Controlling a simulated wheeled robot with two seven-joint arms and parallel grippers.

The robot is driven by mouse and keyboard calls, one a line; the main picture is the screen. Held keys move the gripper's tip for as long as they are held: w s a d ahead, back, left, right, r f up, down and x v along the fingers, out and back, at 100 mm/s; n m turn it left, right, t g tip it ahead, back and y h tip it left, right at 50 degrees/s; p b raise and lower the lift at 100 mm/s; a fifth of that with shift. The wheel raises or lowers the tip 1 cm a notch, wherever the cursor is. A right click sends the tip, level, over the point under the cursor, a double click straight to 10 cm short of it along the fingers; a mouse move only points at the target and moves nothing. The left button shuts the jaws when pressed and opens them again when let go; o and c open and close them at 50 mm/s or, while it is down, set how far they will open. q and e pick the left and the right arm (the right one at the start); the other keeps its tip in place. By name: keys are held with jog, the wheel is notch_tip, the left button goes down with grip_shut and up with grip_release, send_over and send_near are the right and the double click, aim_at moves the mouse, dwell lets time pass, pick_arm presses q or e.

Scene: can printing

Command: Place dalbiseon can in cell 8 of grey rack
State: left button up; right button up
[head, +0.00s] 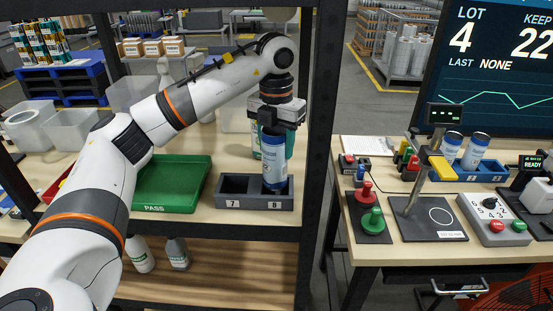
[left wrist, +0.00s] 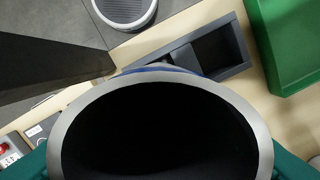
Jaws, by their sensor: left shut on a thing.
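My left gripper (head: 273,143) is shut on a blue-and-white can (head: 274,172), held upright over the right side of the grey rack (head: 252,204). The can's lower end is at cell 8, just behind the front wall; whether it rests on the cell floor I cannot tell. Cell 7 (head: 233,185), to its left, is empty. In the left wrist view the can's pale round rim (left wrist: 258,120) and dark open inside fill the lower middle, with a teal finger at either side. Part of the rack (left wrist: 238,68) with an empty cell shows behind it. My right gripper is not in view.
A green PASS tray (head: 172,190) lies left of the rack, and a dark shelf post (head: 316,120) stands close on the right. On the right-hand table, two similar cans (head: 476,150) stand in a blue rack (head: 482,175) near buttons and a dial box.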

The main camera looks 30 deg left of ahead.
aim_at(276, 157)
pick_arm(q)
notch_tip(276, 157, down, 3)
jog(key=shift+s+d+f+p, duration=0.1)
jog(key=shift+s+p, duration=0.05)
jog(key=shift+p, duration=0.25)
jog(key=shift+f, duration=0.25)
jog(key=shift+f, duration=0.2)
jog(key=o, duration=1.2)
jog(key=shift+r, duration=0.1)
notch_tip(276, 157, up, 12)
jog(key=shift+r, duration=0.15)
